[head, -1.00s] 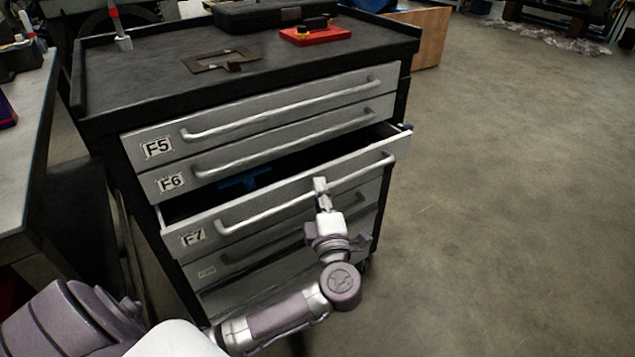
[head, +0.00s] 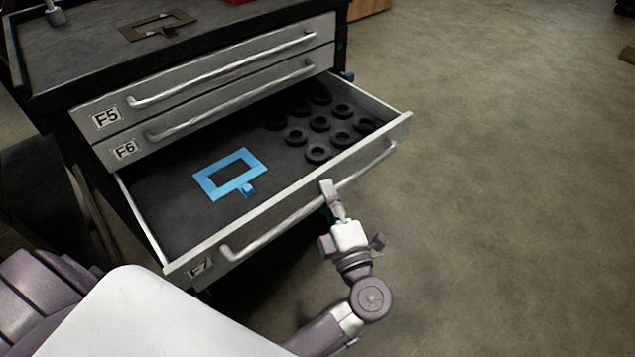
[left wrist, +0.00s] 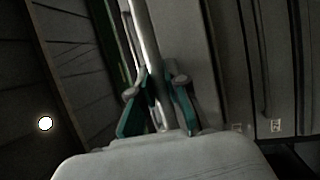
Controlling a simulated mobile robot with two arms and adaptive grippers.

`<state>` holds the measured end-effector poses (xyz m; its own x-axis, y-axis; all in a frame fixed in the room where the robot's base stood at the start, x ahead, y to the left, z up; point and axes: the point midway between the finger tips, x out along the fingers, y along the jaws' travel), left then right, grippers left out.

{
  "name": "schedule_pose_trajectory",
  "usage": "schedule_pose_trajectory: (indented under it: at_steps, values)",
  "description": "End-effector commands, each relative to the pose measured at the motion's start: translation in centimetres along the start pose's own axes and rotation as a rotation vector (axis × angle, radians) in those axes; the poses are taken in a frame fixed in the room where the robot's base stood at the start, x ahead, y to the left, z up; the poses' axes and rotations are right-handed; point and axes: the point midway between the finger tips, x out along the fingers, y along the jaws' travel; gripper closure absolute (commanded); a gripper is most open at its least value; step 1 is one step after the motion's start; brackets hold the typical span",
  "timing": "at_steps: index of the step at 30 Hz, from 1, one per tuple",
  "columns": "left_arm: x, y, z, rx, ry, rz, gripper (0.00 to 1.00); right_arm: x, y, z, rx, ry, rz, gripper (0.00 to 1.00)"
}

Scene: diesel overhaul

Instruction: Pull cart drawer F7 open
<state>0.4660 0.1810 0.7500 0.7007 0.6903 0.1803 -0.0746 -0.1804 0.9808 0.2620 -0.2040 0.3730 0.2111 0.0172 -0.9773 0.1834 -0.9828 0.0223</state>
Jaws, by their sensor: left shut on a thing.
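Drawer F7 (head: 290,208) of the cart stands well open in the head view, its dark inside showing. Its long bar handle (head: 272,233) runs along the front. My left gripper (head: 329,190) is shut on this handle, right of its middle. In the left wrist view the two green-padded fingers (left wrist: 158,95) close around the handle bar (left wrist: 145,45). In the drawer lie a blue rectangular frame with a tab (head: 222,186) on the left and several black rings (head: 318,153) on the right. My right gripper is not in view.
Drawers F5 (head: 210,80) and F6 (head: 225,105) above are shut. A brown metal frame (head: 140,32) lies on the cart top (head: 75,62). The floor (head: 500,170) right of the cart is clear.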

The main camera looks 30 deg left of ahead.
Motion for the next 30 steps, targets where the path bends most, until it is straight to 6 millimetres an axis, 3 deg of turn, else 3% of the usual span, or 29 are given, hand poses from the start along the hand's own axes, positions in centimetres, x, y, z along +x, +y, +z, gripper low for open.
schedule_pose_trajectory:
  at_steps: [13, 14, 18, 30]
  values:
    - [-0.41, -0.13, 0.10, 0.002, 0.001, -0.003, 1.00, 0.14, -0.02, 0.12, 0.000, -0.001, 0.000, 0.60]
    - [-0.41, -0.14, 0.10, 0.002, 0.001, -0.004, 0.84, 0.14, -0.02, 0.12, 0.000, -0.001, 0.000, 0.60]
    - [-0.39, -0.10, 0.10, 0.002, 0.001, -0.003, 0.61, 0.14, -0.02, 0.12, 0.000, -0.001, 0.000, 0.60]
    - [-1.08, -0.08, 0.13, 0.001, 0.000, -0.004, 0.60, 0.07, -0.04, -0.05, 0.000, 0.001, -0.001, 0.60]
